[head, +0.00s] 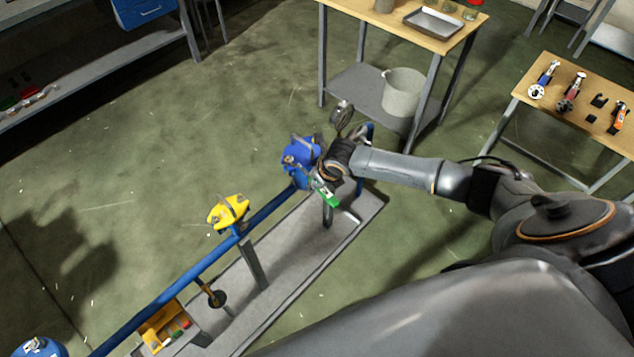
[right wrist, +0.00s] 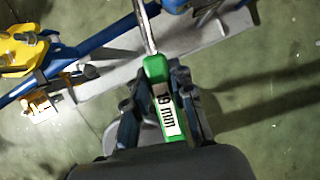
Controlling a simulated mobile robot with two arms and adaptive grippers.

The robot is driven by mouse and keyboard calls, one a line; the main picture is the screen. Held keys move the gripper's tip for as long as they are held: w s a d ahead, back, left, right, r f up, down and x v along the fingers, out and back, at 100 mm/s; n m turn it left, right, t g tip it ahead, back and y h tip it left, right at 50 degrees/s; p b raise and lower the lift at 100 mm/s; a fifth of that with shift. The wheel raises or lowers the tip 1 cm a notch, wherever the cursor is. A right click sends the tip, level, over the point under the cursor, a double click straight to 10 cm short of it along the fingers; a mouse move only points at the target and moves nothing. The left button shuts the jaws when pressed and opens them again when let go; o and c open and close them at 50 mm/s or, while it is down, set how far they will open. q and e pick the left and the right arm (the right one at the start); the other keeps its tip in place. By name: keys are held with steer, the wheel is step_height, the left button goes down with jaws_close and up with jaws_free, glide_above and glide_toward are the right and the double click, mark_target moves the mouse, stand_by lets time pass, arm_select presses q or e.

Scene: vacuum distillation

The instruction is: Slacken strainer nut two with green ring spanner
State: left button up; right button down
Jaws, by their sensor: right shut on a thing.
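The green ring spanner (right wrist: 160,95), labelled 19 mm, is held in my right gripper (right wrist: 165,110). In the head view the spanner's green handle (head: 326,194) shows below my right gripper (head: 338,172). Its metal shaft (right wrist: 146,30) runs out of the top of the right wrist view, so its ring end is hidden there. The blue strainer body (head: 300,156) on the blue pipe is just left of my right gripper. Its nuts are too small to tell apart, and I cannot tell whether the spanner is on one. My left gripper is not in view.
A yellow valve body (head: 228,212) sits on the blue pipe (head: 160,298) to the left. A grey plinth (head: 290,250) lies under the pipe. A wooden tool table (head: 585,105) stands at right. Another table (head: 400,25) with a bucket (head: 402,92) below stands behind.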

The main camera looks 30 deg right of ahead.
steer(key=d+n+b, duration=0.2)
steer(key=shift+w+d+y, duration=0.3)
steer(key=shift+w+y, duration=0.05)
steer(key=shift+y, duration=0.05)
steer(key=shift+a, duration=0.15)
steer(key=shift+s+a, duration=0.1)
steer(key=shift+a, duration=0.1)
stand_by(0.5)
